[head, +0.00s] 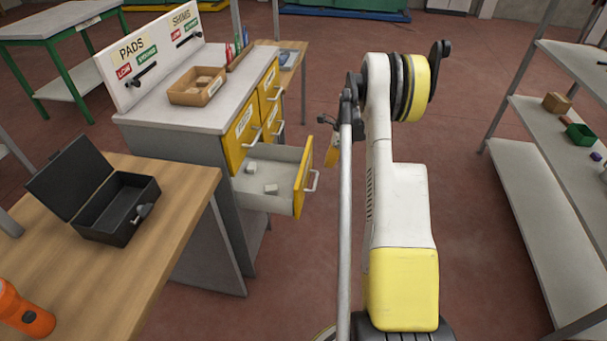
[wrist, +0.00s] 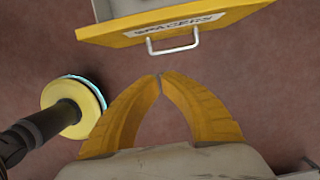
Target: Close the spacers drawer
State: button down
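The spacers drawer (head: 278,207) stands open from the cabinet in the head view, with small pale blocks inside. Its yellow front carries a pale bar handle (head: 313,181). In the wrist view the yellow drawer front (wrist: 120,39), labelled SPACERS, is at the top, with its handle (wrist: 173,48) facing me. My gripper (wrist: 160,77) has its two yellow fingers shut, tips together and nothing between them. The tips are just below the handle in the picture, apart from it. In the head view my arm largely hides the gripper.
The cabinet's other yellow drawers (head: 242,132) are shut. An open tray (head: 197,86) sits on its top. A wooden table (head: 165,215) with a black open box (head: 115,205) is at left. Shelving (head: 540,170) stands at right. Bare floor lies between.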

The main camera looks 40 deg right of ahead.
jog(key=w+a+f+b, duration=0.1)
jog(key=f, duration=0.2)
jog(key=w+a+f+b, duration=0.1)
jog(key=f+b, duration=0.1)
jog(key=f, duration=0.1)
jog(key=w+a+f+b, duration=0.1)
jog(key=w+f+b, duration=0.1)
jog(key=f, duration=0.1)
jog(key=shift+a+f, duration=0.3)
jog(key=shift+w+a+r, duration=0.1)
jog(key=shift+w+a, duration=0.15)
jog(key=shift+w, duration=0.15)
jog(key=w+a, duration=1.2)
jog(key=w, duration=0.2)
jog(key=shift+b, duration=0.4)
